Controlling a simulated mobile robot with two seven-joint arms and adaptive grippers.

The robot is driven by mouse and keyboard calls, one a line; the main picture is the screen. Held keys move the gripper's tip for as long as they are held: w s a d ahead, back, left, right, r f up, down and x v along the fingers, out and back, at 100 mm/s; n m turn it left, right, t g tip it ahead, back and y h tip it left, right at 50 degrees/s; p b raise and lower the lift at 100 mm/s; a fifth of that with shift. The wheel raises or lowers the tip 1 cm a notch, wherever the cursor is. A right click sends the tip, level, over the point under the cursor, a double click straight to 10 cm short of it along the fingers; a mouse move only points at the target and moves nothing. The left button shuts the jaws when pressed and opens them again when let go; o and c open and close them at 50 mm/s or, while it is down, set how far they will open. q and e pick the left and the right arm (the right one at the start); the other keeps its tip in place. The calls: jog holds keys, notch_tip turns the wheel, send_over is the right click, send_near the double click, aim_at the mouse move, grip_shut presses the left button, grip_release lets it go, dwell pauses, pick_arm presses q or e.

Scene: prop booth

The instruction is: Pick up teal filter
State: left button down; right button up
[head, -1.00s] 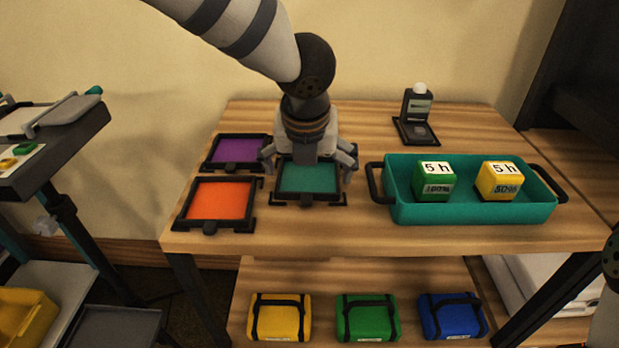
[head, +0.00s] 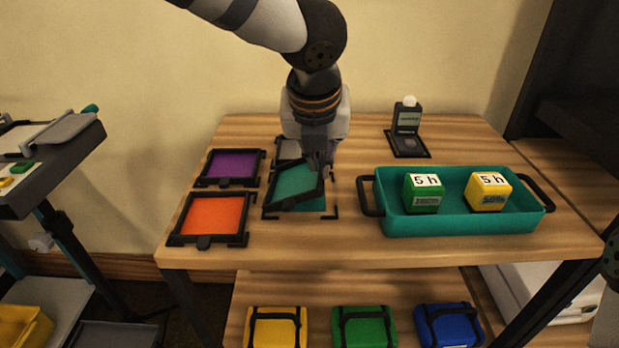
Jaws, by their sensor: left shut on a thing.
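The teal filter (head: 295,183) is a flat teal sheet in a dark frame, on the wooden table between the orange filter and the teal tray. The fingers partly hide the frame's far edge. My right gripper is not in view.
A purple filter (head: 232,167) and an orange filter (head: 212,215) lie to the left. A teal tray (head: 470,222) with a green block (head: 423,193) and a yellow block (head: 488,191) stands to the right. A small dark device (head: 407,127) stands at the back.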

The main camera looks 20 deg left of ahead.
pick_arm(q)
jog(key=s+d+r, duration=0.2)
jog(key=s+r, duration=0.1)
jog(key=s, duration=0.2)
jog(key=s+d+r+p, duration=0.1)
jog(key=s+d+r, duration=0.1)
jog(key=s, duration=0.3)
jog(key=shift+s+d+r+g, duration=0.15)
jog(key=shift+s+r+g, duration=0.2)
jog(key=shift+r, duration=0.35)
jog(key=shift+c, duration=2.4)
grip_release()
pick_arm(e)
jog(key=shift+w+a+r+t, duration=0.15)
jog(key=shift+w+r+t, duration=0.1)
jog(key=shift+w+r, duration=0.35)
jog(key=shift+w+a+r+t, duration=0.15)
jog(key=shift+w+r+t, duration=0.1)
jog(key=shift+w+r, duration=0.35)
pick_arm(q)
jog(key=v, duration=1.2)
jog(key=shift+s+d, duration=0.15)
jog(key=shift+d, duration=0.1)
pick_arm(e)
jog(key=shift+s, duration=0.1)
